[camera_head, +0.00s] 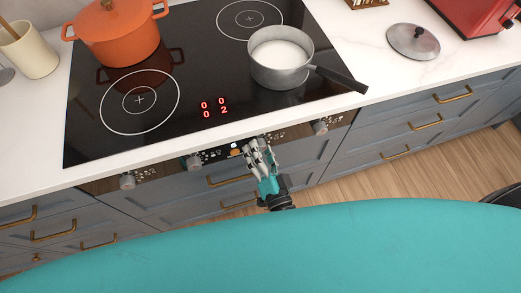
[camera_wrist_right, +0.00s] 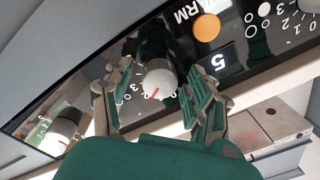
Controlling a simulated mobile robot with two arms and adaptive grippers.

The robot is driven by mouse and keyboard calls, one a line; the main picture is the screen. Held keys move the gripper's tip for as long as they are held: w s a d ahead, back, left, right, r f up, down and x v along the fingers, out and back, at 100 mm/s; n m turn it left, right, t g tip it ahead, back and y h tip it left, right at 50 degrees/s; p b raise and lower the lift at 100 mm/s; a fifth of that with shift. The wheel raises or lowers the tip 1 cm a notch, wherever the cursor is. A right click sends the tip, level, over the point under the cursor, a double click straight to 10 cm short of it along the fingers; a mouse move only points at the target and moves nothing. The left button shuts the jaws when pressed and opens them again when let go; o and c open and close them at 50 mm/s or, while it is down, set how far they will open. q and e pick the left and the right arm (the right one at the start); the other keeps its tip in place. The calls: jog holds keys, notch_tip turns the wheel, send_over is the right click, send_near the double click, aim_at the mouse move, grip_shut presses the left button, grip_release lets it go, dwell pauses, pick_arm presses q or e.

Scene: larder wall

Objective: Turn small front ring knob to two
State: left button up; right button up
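In the right wrist view a round pale knob (camera_wrist_right: 160,77) with a red line sits on the dark front panel, with printed numbers beside it. My right gripper (camera_head: 258,148) is at the panel in the head view and hides this knob there. Its two fingers stand on either side of the knob, with small gaps seeming to show, so it looks open around it. The red display (camera_head: 214,107) on the cooktop reads 0 and 0 behind, 0 and 2 in front; the 2 is at front right. My left gripper is not in view.
Other knobs (camera_head: 195,162) (camera_head: 127,181) (camera_head: 320,127) line the panel. An orange pot (camera_head: 125,38) stands at back left. Drawer handles (camera_head: 222,180) stick out below.

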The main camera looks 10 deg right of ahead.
jog(key=s+d, duration=0.1)
jog(key=s, duration=1.1)
jog(key=shift+d+f, duration=0.3)
jog(key=s+d+f+n+g, duration=0.2)
jog(key=f+n+g, duration=0.2)
jog(key=f, duration=0.9)
jog(key=s+d+f+n+g, duration=0.25)
jog(key=f+g, duration=0.25)
jog(key=f, duration=0.7)
jog(key=s+d+f+n+g+h, duration=0.2)
jog(key=s+d+f+g, duration=0.6)
jog(key=s+f, duration=0.6)
jog(key=shift+s+d+f+n+h, duration=0.3)
jog(key=shift+s+d+n, duration=0.55)
jog(key=shift+s+d, duration=0.2)
